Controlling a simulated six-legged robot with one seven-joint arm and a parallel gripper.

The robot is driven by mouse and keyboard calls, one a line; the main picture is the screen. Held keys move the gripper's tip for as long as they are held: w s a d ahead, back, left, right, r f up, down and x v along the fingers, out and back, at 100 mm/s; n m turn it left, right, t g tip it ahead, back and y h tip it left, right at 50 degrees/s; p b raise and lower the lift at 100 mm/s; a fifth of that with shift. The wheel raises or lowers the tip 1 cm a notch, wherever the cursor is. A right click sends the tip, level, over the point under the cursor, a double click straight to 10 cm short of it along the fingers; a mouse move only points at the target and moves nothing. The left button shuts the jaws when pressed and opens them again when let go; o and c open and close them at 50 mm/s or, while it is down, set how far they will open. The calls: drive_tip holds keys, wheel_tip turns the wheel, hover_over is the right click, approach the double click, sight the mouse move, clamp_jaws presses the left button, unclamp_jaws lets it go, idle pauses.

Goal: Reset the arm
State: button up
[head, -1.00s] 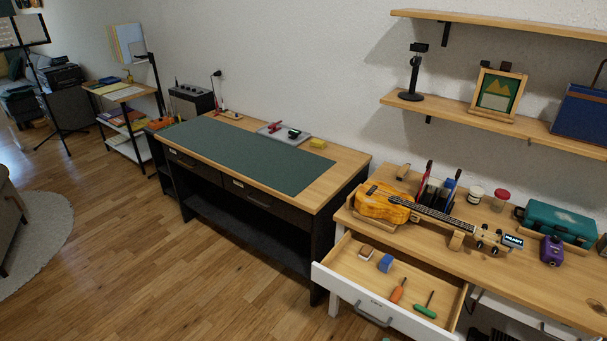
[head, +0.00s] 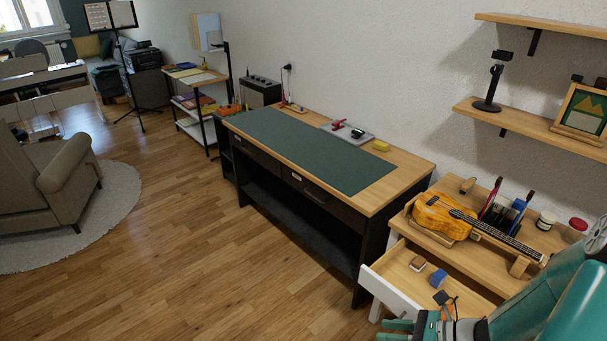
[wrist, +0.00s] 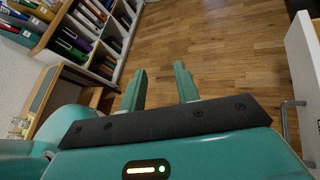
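My teal arm (head: 545,308) reaches in from the lower right of the head view. My gripper (head: 392,330) is at the bottom edge there, in front of the open white drawer (head: 392,290). In the wrist view my gripper (wrist: 160,78) has its two teal fingers apart. Nothing sits between them, and bare wood floor (wrist: 215,40) lies beyond. The drawer's white front (wrist: 303,75) with its handle is at the right of the wrist view. My arm hides part of the drawer and the wooden bench (head: 470,262).
A ukulele (head: 440,215) lies on a stand on the bench. A blue block (head: 438,278) is in the drawer. A workbench with a green mat (head: 310,150) stands left of it. A shelf of folders (wrist: 90,30) shows in the wrist view. The floor (head: 200,250) is clear toward the armchair (head: 60,185).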

drive_tip(key=s+a+r+n+h, duration=0.1)
drive_tip(key=r+n+h, duration=0.3)
drive_tip(key=r+n, duration=0.4)
drive_tip(key=s+a+r+n+h, duration=0.1)
drive_tip(key=s+r+n+h, duration=0.3)
drive_tip(key=r+n, duration=0.4)
drive_tip(key=s+a+r+n+h, duration=0.2)
drive_tip(key=r+n+h, duration=0.2)
drive_tip(key=r+n, duration=0.4)
drive_tip(key=shift+s+n+t, duration=0.25)
drive_tip(key=shift+n+t, duration=0.05)
drive_tip(key=shift+n, duration=0.8)
drive_tip(key=shift+d, duration=0.1)
